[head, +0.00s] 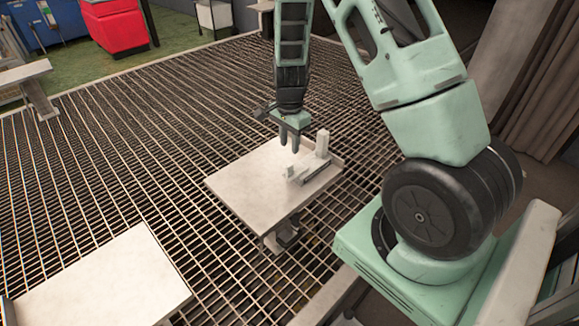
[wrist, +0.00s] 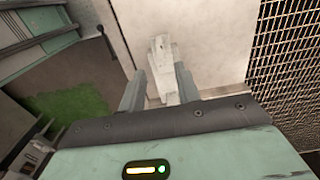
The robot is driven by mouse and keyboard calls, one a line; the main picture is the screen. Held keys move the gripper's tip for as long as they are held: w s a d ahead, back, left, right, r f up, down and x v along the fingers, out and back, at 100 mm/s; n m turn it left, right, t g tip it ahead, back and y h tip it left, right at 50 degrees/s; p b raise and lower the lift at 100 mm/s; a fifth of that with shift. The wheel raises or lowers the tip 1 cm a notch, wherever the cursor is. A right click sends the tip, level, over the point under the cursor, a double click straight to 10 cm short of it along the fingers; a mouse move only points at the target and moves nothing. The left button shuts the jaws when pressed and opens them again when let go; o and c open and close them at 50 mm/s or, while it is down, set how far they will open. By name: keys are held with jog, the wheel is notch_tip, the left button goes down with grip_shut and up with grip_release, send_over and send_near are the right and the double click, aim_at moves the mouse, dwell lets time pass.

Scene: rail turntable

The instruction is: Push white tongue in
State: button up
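A pale tabletop plate (head: 250,187) carries a small grey rail fixture (head: 322,174) at its right edge. A white upright block (head: 322,143) stands at the back of the fixture. A small white piece (head: 291,172), which may be the tongue, sits at its left side. My gripper (head: 290,146) points down above the plate, left of the upright block and over the small piece. In the wrist view my gripper (wrist: 163,72) has its fingers apart, with a white part (wrist: 162,52) showing between and beyond them. I cannot tell whether they touch it.
A second pale plate (head: 105,285) is at the lower left. Dark metal grating (head: 130,150) lies around and below both plates. A red box (head: 117,28) and a blue container (head: 48,22) stand far back on green floor. The left part of the near plate is bare.

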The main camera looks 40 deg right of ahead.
aim_at(290, 164)
notch_tip(290, 164, down, 10)
jog(key=shift+f+p, duration=0.25)
jog(key=shift+p, duration=0.25)
grip_shut()
